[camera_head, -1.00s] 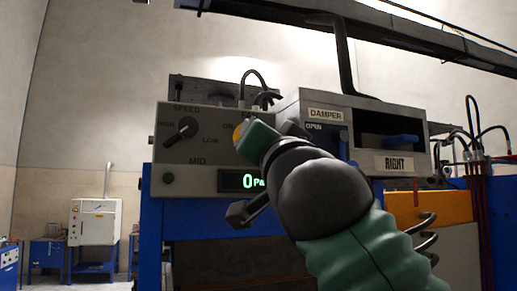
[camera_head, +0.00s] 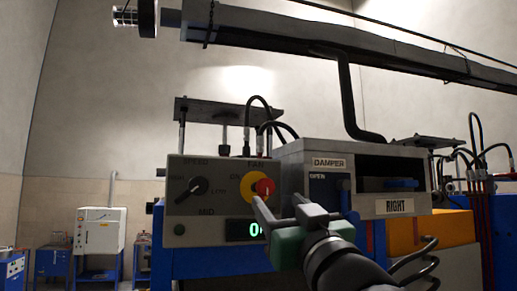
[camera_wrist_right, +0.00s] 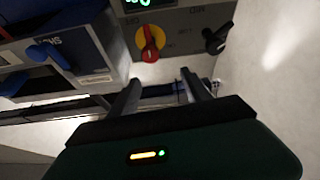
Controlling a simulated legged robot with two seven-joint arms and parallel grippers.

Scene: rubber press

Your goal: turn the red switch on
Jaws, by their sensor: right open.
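The red switch (camera_head: 265,187) sits on a yellow disc (camera_head: 249,193) under the FAN label on the grey control panel. It also shows in the right wrist view (camera_wrist_right: 150,50), where the panel appears upside down. My right gripper (camera_head: 280,203) is open, its two fingers apart and empty, just below and in front of the switch. In the wrist view the fingers (camera_wrist_right: 160,80) stay clear of the switch. In the head view a fingertip overlaps the disc's lower edge. My left gripper is not in view.
A black SPEED knob (camera_head: 192,189) is left of the switch. A lit green display (camera_head: 245,230) lies below it, partly hidden by my gripper. The damper box (camera_head: 400,165) with a blue handle (camera_head: 400,184) juts out at the right.

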